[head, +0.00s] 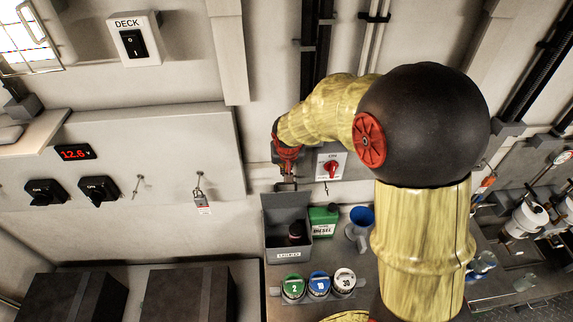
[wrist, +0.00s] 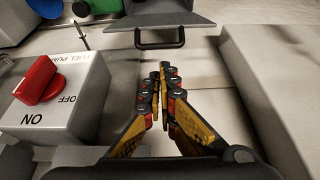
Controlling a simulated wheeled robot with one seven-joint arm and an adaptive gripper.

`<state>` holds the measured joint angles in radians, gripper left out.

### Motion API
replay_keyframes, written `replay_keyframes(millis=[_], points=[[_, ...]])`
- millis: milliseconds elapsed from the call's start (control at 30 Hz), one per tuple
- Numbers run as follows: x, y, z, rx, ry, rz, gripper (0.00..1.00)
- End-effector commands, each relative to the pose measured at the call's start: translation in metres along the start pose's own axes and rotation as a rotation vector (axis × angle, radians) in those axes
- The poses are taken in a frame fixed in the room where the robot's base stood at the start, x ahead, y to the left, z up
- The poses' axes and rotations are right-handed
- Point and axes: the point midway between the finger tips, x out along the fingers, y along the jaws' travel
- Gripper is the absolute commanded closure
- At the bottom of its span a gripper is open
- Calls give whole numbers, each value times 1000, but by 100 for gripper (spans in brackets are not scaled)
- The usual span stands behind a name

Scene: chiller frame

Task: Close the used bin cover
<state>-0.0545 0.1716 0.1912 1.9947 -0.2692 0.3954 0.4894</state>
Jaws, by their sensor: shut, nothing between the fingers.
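The used bin (head: 289,254) is a grey box with a label on its front wall, low in the middle of the head view. Its cover (head: 284,203) stands raised at the back, so the bin is open, with a dark reddish item inside. The cover also shows at the top of the wrist view (wrist: 150,14), with a dark bar handle (wrist: 160,44) on its near edge. My gripper (wrist: 160,66) is shut and empty, its fingertips close together just short of the handle in the picture. In the head view my gripper (head: 287,168) is above the raised cover, partly hidden by my wrist.
A switch box with a red knob (wrist: 38,80) stands close to the left of my gripper in the wrist view. A grey box edge (wrist: 268,85) is on the right. A green diesel can (head: 323,219), a blue funnel (head: 361,217) and round-capped containers (head: 318,284) are near the bin.

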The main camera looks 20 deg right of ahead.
Motion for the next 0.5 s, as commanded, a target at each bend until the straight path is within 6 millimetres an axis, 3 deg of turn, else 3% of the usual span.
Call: replay_keyframes(millis=[233, 500], points=[[39, 0, 0, -1, -2, 1, 100], [55, 0, 0, -1, 0, 1, 100]])
